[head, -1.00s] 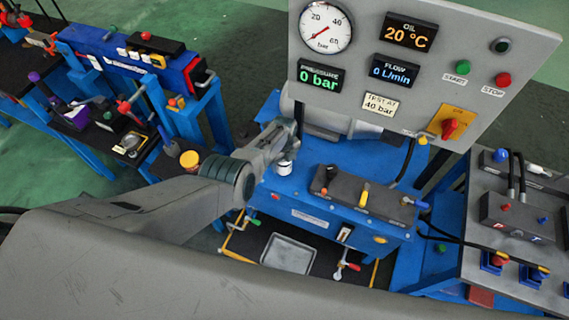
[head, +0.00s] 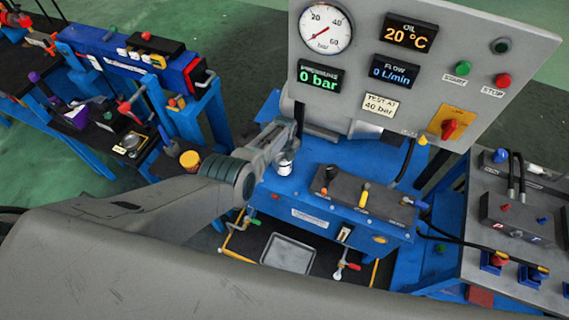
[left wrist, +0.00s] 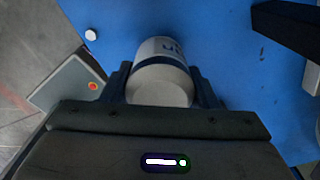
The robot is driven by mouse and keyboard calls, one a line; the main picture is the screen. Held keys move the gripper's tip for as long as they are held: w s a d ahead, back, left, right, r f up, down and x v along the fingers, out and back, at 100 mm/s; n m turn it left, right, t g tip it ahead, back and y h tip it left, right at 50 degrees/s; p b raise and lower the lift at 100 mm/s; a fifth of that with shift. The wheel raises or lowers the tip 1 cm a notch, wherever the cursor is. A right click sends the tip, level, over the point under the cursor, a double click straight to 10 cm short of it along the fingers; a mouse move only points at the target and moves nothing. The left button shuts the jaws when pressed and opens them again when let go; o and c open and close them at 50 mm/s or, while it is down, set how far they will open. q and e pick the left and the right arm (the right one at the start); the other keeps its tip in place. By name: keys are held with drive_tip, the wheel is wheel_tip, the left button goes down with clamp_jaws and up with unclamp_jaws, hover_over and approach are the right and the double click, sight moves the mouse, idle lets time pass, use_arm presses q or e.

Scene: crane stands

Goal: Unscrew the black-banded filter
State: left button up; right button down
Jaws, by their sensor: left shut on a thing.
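The filter (head: 285,168) is a small white cylinder at the left of the blue test bench. In the left wrist view the white filter (left wrist: 161,86) lies between the two dark fingers, with a dark band and part of some lettering near its far end. My left gripper (head: 283,152) is shut on it, and the jaws hide part of its sides. Where the filter meets the bench is hard to make out. My right gripper is not in view.
A grey gauge panel (head: 455,75) reading 0 bar stands behind the blue bench (head: 330,215). A black valve block (head: 370,193) with levers is right of the filter. A grey tray (head: 288,254) sits below. A blue workbench (head: 140,65) is at the left.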

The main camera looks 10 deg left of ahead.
use_arm(q)
drive_tip(key=n, duration=0.4)
drive_tip(key=shift+r+n, duration=0.1)
drive_tip(key=shift+n, duration=0.3)
drive_tip(key=n, duration=0.3)
drive_tip(key=shift+n, duration=1.1)
drive_tip(key=shift+n, duration=1)
drive_tip(key=n, duration=0.3)
drive_tip(key=shift+w, duration=0.1)
